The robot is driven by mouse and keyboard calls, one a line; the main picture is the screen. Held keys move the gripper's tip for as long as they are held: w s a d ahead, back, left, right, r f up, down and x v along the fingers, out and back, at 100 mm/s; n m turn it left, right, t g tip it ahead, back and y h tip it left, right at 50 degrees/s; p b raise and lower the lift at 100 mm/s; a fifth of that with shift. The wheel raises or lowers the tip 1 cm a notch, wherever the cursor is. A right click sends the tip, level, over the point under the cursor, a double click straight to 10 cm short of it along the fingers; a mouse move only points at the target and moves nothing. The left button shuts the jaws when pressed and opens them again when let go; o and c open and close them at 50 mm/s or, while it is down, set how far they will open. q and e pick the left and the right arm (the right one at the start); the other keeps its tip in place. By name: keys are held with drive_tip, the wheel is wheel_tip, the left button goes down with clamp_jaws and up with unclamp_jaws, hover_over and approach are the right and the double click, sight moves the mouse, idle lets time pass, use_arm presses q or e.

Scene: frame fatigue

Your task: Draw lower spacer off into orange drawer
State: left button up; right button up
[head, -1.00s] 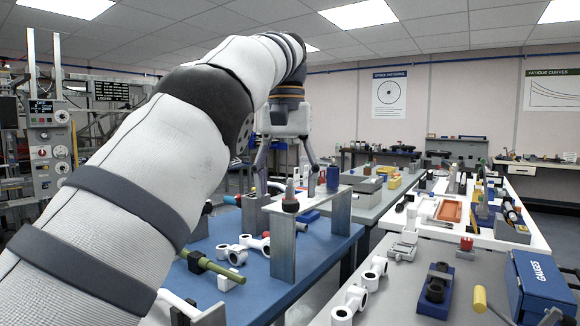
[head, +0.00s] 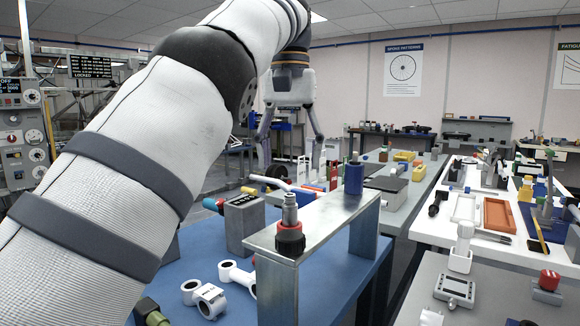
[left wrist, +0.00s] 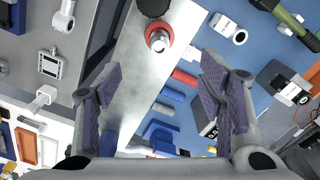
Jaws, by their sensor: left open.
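My left gripper (head: 290,140) is open and empty, its fingers pointing down beyond the steel bridge stand (head: 325,222). In the left wrist view the open fingers (left wrist: 160,95) straddle part of the steel plate with nothing between their pads. A grey metal post on a red and black collar (head: 290,232) stands on the near end of the bridge; the collar also shows in the wrist view (left wrist: 159,38). A dark blue cylinder (head: 353,175) stands on its far end. I cannot tell which part is the lower spacer. An orange tray (head: 498,215), possibly the drawer, lies on the white table. My right gripper is not in view.
The blue bench (head: 190,255) holds white ring-ended links (head: 205,297) and a grey block (head: 244,222). A grey bench at right carries a grey gauge box (head: 455,290) and a red-topped piece (head: 548,282). An aisle gap separates the blue bench from the right-hand tables.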

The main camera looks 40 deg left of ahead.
sight(290, 194)
use_arm(q)
drive_tip(key=f, duration=0.7)
drive_tip(key=f+p, duration=0.1)
drive_tip(key=f, duration=0.2)
drive_tip(key=shift+s+d+f, duration=0.15)
drive_tip(key=shift+s+f, duration=0.1)
drive_tip(key=shift+s, duration=0.05)
drive_tip(key=shift+f, duration=0.55)
drive_tip(key=c, duration=1.4)
drive_tip(key=shift+r, duration=1.2)
drive_tip(key=shift+w+r, duration=0.1)
drive_tip(key=shift+r, duration=3.25)
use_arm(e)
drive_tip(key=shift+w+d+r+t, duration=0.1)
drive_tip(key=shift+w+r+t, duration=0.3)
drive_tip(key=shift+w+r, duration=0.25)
use_arm(q)
drive_tip(key=shift+r, duration=0.1)
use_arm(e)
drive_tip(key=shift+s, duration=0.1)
